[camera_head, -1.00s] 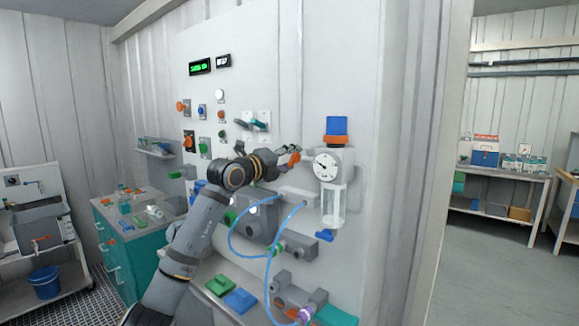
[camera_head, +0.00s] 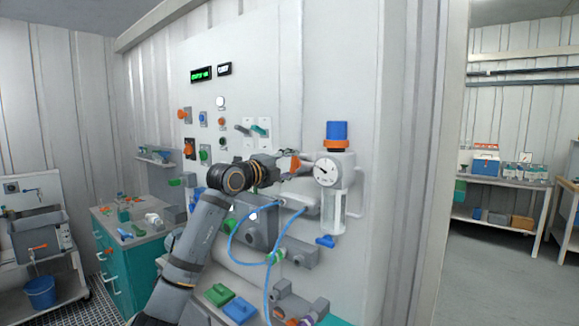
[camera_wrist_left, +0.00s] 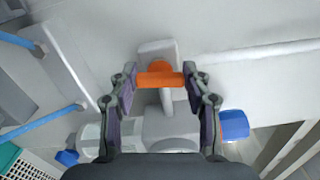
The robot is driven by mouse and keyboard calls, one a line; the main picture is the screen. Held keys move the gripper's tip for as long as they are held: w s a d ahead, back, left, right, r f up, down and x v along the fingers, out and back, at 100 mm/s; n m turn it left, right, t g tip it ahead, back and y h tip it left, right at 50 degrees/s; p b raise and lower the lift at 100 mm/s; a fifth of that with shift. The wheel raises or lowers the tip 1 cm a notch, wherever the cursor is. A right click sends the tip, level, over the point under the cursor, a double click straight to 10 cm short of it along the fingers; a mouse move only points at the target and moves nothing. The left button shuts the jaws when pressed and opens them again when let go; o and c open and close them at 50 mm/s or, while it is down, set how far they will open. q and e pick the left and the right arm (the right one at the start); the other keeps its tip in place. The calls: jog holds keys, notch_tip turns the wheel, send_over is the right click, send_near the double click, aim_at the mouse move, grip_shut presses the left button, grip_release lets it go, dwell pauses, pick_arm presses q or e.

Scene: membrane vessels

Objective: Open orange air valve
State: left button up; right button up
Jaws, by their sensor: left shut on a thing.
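The orange air valve handle (camera_wrist_left: 160,80) lies crosswise over a pale pipe stub in the left wrist view. My left gripper (camera_wrist_left: 160,82) has one finger at each end of the handle and is shut on it. In the head view the left gripper (camera_head: 286,166) is at the panel, left of the pressure gauge (camera_head: 327,171), with a bit of the orange handle (camera_head: 295,163) showing at its tip. The arm and gripper hide most of the valve there. My right gripper is in neither view.
A regulator with a blue knob (camera_head: 337,131) and clear bowl (camera_head: 333,205) stands just right of the gripper. A blue hose (camera_head: 236,228) loops below it. Switches and a green display (camera_head: 201,74) are on the panel at upper left. Open floor is at right.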

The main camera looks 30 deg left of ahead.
pick_arm(q)
jog(key=o, duration=1.2)
jog(key=shift+c, duration=0.2)
jog(key=s, duration=0.7)
jog(key=shift+s+a, duration=0.2)
jog(key=shift+a, duration=0.05)
